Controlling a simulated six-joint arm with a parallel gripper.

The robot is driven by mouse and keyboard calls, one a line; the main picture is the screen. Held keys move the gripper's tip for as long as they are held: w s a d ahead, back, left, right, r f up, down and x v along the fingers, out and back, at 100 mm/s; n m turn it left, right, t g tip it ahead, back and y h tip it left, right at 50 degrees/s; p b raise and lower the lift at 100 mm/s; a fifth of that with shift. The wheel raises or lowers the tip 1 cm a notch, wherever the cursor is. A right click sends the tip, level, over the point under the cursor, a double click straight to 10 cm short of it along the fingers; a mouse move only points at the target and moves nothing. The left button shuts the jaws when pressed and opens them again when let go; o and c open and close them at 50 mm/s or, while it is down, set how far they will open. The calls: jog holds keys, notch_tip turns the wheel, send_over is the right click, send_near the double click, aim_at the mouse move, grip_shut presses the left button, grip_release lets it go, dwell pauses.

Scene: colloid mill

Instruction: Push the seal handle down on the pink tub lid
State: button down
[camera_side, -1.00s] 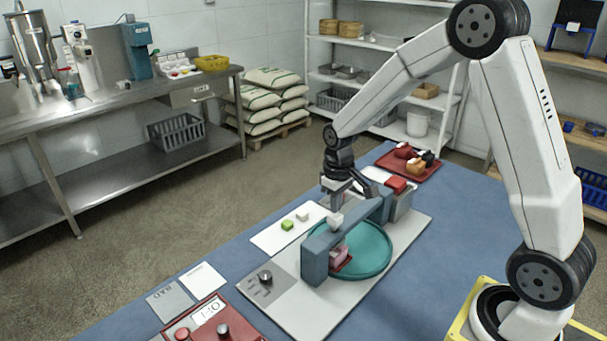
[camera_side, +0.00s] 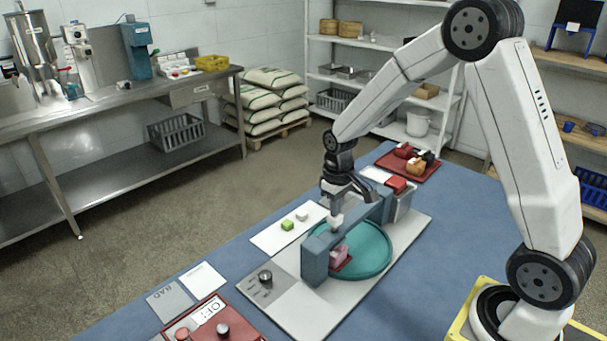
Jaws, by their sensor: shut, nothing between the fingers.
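The pink tub (camera_side: 339,257) sits on a red base under the near end of a blue-grey arch (camera_side: 315,258), beside the teal round plate. A small white block, which looks like the seal handle (camera_side: 336,221), stands on top of the arch above the tub. My gripper (camera_side: 337,208) is shut and empty, pointing down right over this white block. Its tips look to be at or very near the block's top; I cannot tell if they touch. The lid is too small and shaded to make out clearly.
The teal plate (camera_side: 367,252) lies on a light board with a black knob (camera_side: 265,277). A white sheet (camera_side: 273,238) holds a green and a white block. Blue mat on the right is clear.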

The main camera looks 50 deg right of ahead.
jog(key=shift+f, duration=0.65)
dwell(0.8)
jog(key=shift+r, duration=3.8)
jog(key=shift+r, duration=0.75)
dwell(2.0)
